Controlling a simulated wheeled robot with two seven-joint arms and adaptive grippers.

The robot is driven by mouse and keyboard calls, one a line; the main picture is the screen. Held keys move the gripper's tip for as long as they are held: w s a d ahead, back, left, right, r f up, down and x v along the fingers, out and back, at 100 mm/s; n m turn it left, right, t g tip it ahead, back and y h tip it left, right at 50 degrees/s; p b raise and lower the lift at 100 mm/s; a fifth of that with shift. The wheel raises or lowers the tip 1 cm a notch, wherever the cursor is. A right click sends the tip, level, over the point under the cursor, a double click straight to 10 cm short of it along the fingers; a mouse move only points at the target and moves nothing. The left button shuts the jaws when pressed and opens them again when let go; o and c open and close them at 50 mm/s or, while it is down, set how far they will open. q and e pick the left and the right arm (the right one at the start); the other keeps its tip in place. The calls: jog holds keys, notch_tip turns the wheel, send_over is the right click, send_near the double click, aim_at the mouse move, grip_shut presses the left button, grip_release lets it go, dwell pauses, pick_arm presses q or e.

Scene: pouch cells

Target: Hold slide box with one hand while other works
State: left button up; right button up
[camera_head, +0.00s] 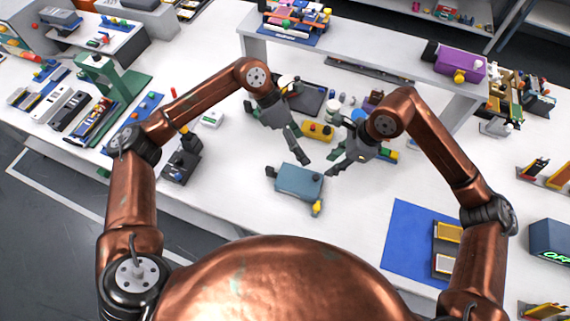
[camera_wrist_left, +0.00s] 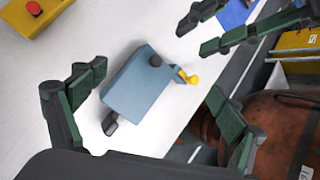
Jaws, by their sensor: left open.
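The slide box is a blue-grey box (camera_head: 299,183) with a dark knob and a yellow tab, lying on the white table in the middle of the head view. It also shows in the left wrist view (camera_wrist_left: 150,85). My left gripper (camera_head: 302,151) is open and empty above the far side of the box; in the left wrist view its green-padded fingers (camera_wrist_left: 155,80) stand apart on either side of the box. My right gripper (camera_head: 338,164) hangs to the right of the box, apart from it, with its fingers spread and nothing between them.
A yellow box with a red button (camera_head: 318,131) and small items lie behind the grippers. A blue mat (camera_head: 408,237) with yellow-framed trays lies at the front right. A raised shelf (camera_head: 370,62) spans the back.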

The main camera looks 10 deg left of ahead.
aim_at(285, 174)
pick_arm(q)
jog(key=s+a+f+m+y, duration=0.1)
jog(key=f+m+y, duration=0.1)
jog(key=s+a+f+m+t+y, duration=0.1)
jog(key=f+m+y, duration=0.1)
jog(key=f, duration=0.1)
jog(key=s+a+f+m+t+y, duration=0.1)
jog(key=f, duration=0.2)
jog(key=shift+a+m+y, duration=0.3)
jog(key=shift+m+y, duration=0.1)
jog(key=shift+a+f, duration=0.25)
jog(key=shift+f, duration=0.1)
jog(key=shift+m+y, duration=0.3)
jog(key=shift+f, duration=3.95)
jog(key=shift+c, duration=0.3)
jog(key=c, duration=1.4)
